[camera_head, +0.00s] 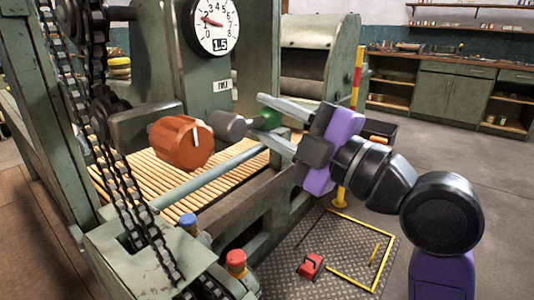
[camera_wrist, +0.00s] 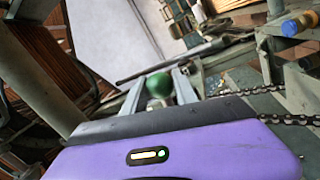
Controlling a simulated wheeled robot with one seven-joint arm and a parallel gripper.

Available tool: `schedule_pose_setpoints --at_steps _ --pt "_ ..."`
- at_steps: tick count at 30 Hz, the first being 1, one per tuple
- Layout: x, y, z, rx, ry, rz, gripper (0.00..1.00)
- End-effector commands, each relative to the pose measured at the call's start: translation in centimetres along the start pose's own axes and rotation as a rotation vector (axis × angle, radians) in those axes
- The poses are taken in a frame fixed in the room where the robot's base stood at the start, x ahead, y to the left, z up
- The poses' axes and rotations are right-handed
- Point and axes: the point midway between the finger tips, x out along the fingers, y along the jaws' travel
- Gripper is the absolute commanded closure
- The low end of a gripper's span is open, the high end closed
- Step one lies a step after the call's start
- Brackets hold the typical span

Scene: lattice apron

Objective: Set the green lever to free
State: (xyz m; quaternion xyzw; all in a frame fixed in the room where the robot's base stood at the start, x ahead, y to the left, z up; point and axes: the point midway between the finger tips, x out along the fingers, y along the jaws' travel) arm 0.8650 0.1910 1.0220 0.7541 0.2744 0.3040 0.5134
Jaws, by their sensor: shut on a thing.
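The green lever's round knob (camera_head: 268,118) is at the machine's near side, below the dial and right of a dark grey rounded part (camera_head: 229,125). My gripper (camera_head: 256,117) reaches in from the right, with its two pale fingers on either side of the knob, shut on it. In the wrist view the green knob (camera_wrist: 159,85) sits between the two fingertips of my gripper (camera_wrist: 158,82). The lever's shaft is mostly hidden. A small white label (camera_head: 223,86) is on the upright above; its lettering is too small to read surely.
An orange knob (camera_head: 181,142) with a white pointer is left of the lever. A round dial (camera_head: 212,25) is above. Chains hang at left; blue (camera_head: 188,222) and red (camera_head: 236,260) buttons are in front. A red pedal (camera_head: 310,265) is on the floor plate. Open floor lies right.

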Motion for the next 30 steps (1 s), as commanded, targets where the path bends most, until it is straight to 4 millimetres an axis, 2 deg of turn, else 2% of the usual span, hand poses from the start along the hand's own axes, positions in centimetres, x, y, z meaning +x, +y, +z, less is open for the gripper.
schedule_pose_setpoints --at_steps 9,26,27,30 --pt "0.1 0.9 -0.2 -0.131 0.026 0.005 1.00" --pt "0.2 1.3 -0.5 -0.157 0.034 0.006 1.00" --pt "0.2 1.3 -0.5 -0.157 0.034 0.007 0.62" --pt "0.2 1.3 -0.5 -0.157 0.033 0.006 0.45"
